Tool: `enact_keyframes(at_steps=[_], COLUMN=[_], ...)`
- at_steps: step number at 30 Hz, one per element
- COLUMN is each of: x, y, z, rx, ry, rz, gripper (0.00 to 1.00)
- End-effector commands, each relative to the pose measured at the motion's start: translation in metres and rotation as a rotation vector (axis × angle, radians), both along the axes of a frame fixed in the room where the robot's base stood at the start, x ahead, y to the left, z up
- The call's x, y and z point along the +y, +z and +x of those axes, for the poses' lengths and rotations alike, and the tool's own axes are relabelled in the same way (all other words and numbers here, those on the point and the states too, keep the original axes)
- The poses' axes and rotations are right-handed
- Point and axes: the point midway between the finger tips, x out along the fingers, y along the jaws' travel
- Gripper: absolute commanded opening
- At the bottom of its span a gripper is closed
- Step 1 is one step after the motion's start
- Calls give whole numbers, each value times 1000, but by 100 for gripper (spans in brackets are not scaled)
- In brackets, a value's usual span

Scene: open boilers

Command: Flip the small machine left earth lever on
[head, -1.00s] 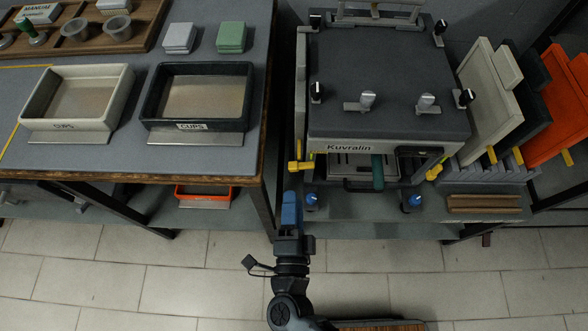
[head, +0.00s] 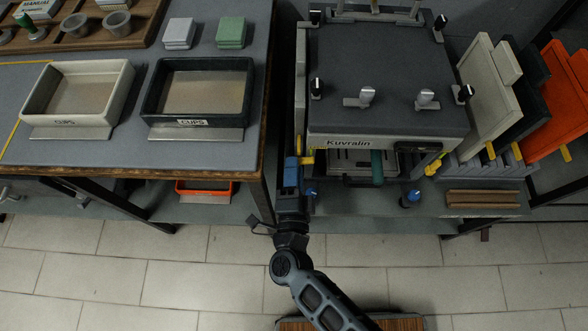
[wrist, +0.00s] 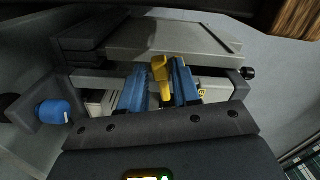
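The small machine (head: 385,65), labelled Kuvralin, stands right of the table. Its left yellow lever (head: 307,160) sticks out at the front left corner. Another yellow lever (head: 433,167) is at its front right corner. My gripper (head: 292,172), with blue fingers, is at the left lever in the head view. In the wrist view, the yellow lever (wrist: 161,77) stands between the two blue fingers of my gripper (wrist: 160,88). The fingers are apart, one on each side of the lever. Whether either finger touches it is not clear.
The table (head: 100,160) with the cups trays is close on the left of my gripper. Blue knobs (head: 410,198) sit below the machine front, one (wrist: 54,112) near the wrist. Upright panels (head: 488,100) stand at the right.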

Motion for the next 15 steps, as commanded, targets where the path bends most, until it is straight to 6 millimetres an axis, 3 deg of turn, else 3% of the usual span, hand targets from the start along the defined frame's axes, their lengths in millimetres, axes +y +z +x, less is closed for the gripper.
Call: enact_keyframes(at_steps=[9, 15], x=[0, 0], y=[0, 0], z=[0, 0], rx=[0, -1], ry=[0, -1], rz=[0, 8], gripper=[1, 0])
